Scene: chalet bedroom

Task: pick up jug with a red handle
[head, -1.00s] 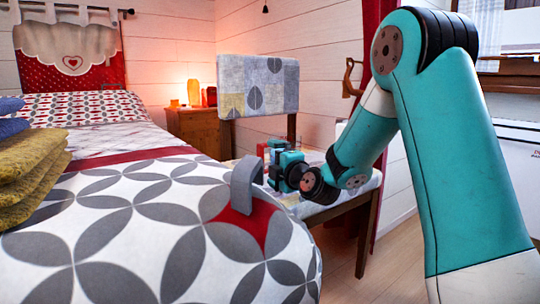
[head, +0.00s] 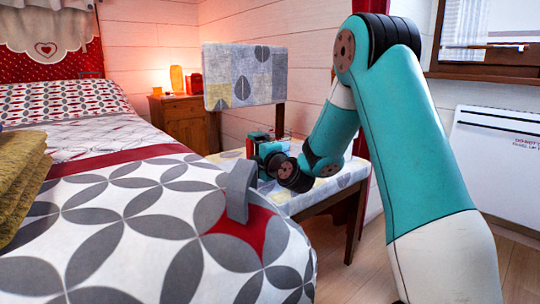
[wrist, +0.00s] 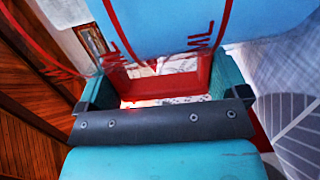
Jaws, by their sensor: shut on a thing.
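The jug (wrist: 165,22) fills the top of the wrist view, with a blue body and red measuring marks that read "ML". Its red handle (wrist: 204,74) sits between the teal fingers of my gripper (wrist: 160,86), which is shut on it. In the head view my gripper (head: 264,145) is low over the patterned chair seat, at the end of my teal arm. There the jug is mostly hidden by the gripper, with only a small bit of red beside the fingers. I cannot tell whether the jug's base touches the seat.
A nightstand (head: 183,118) with a lit lamp is behind. A white heater (head: 500,160) is on the right wall; floor is clear below it.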

